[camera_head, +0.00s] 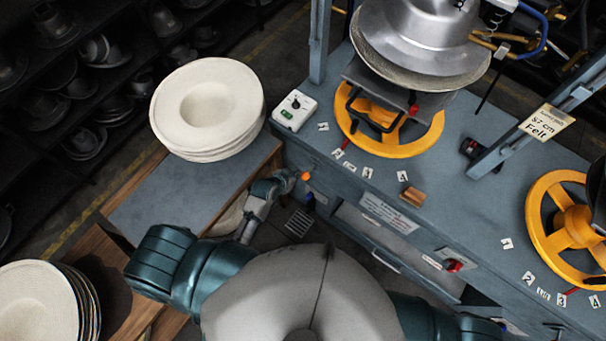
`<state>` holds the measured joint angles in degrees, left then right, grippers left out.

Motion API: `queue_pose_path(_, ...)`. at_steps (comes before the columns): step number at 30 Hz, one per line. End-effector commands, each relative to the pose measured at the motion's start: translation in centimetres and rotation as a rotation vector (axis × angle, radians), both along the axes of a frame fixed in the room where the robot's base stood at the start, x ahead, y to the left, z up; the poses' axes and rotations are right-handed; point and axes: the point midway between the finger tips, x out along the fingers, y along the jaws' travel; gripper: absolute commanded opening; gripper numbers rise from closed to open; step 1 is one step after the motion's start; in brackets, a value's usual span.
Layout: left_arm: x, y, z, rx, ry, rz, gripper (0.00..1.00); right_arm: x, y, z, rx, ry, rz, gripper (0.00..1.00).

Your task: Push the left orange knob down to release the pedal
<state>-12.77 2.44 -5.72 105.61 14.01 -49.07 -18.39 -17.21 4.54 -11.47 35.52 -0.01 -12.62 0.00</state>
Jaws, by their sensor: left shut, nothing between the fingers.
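The left orange knob (305,176) is a small bright knob on the front of the blue-grey hat press bench (470,215), near its left end. My left gripper (289,181) is shut and empty, with its tip just left of the knob. I cannot tell whether the tip touches the knob. No pedal can be clearly made out. My right arm shows at the bottom right, but its gripper is not in view.
White felt hats (207,105) are stacked on a side table (165,205) at left, close to my left arm. More hats (38,300) stand at lower left. A metal hat form (425,35) and yellow handwheels (400,143) sit on the bench.

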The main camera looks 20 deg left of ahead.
Motion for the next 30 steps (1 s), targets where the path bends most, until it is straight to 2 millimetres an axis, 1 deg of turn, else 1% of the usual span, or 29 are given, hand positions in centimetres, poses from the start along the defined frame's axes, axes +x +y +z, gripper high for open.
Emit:
queue_pose_path(3, 1.8, -0.7, -1.9, -0.002, 0.002, 0.001, 0.00, -0.1, 0.0, -0.3, 0.000, 0.001, 0.000, 0.40)
queue_pose_path(9, 4.6, -1.7, -4.9, -0.001, 0.001, 0.000, 0.00, -0.1, -0.1, -0.8, -0.001, 0.002, 0.000, 0.40)
queue_pose_path(12, 4.3, -1.6, -6.6, 0.001, 0.003, 0.000, 0.00, -0.1, -0.1, -0.9, -0.001, 0.002, 0.000, 0.40)
queue_pose_path(15, 4.3, -1.6, -7.7, 0.000, 0.002, 0.001, 0.00, -0.1, -0.1, -1.0, -0.001, 0.002, 0.001, 0.40)
queue_pose_path(20, 4.3, -1.5, -8.5, 0.001, 0.001, 0.001, 0.00, -0.1, -0.1, -1.1, -0.001, 0.002, 0.000, 0.40)
queue_pose_path(30, 4.3, -1.5, -8.7, 0.001, 0.001, 0.001, 0.00, -0.1, -0.1, -1.1, -0.001, 0.001, 0.000, 0.40)
